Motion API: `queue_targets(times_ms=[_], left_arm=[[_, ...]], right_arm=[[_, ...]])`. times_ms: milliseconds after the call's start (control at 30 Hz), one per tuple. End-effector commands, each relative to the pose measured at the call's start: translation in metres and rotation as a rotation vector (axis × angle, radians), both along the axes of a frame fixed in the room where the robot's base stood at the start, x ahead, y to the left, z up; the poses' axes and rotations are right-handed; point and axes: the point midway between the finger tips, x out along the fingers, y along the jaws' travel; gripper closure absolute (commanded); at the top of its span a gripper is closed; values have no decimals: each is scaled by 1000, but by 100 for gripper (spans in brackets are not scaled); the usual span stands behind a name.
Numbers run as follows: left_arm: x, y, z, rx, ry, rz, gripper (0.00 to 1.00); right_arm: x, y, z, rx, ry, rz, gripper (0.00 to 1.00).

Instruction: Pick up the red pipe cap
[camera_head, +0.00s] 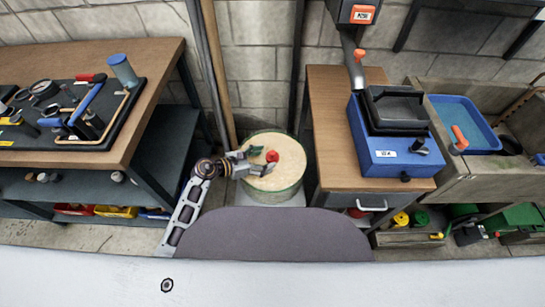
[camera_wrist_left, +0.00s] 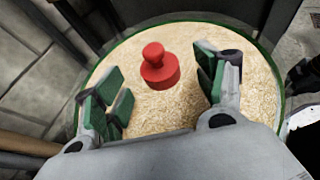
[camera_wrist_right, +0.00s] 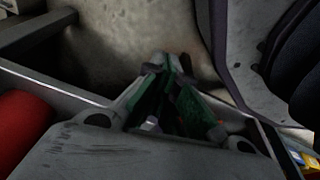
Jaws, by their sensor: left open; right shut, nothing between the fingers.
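The red pipe cap (camera_head: 272,156) stands upright on the light, grainy top of a round green-rimmed drum (camera_head: 276,186). In the left wrist view the cap (camera_wrist_left: 159,68) has a wide base and a small knob on top. My left gripper (camera_head: 262,160) is open over the drum top. Its green-padded fingers (camera_wrist_left: 165,85) are on either side of the cap and apart from it, with the cap a little beyond the fingertips. My right gripper (camera_wrist_right: 170,85) is shut and empty in its own wrist view; it does not show in the head view.
A workbench (camera_head: 150,100) with a black tool board (camera_head: 75,115) stands left of the drum. A wooden cabinet (camera_head: 325,140) with a blue box (camera_head: 395,150) stands close on the right. Pipes (camera_head: 215,70) rise along the wall behind the drum's left side.

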Motion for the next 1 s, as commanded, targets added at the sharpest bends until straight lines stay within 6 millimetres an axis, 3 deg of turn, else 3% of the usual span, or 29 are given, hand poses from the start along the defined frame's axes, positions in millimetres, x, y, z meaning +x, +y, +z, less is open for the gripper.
queue_targets(times_ms=[700,1000], left_arm=[[23,-35,-20,0,1,0,29],[25,-37,-21,0,0,0,29]], right_arm=[[7,4,15,0,15,4,100],[8,9,18,8,12,2,100]])
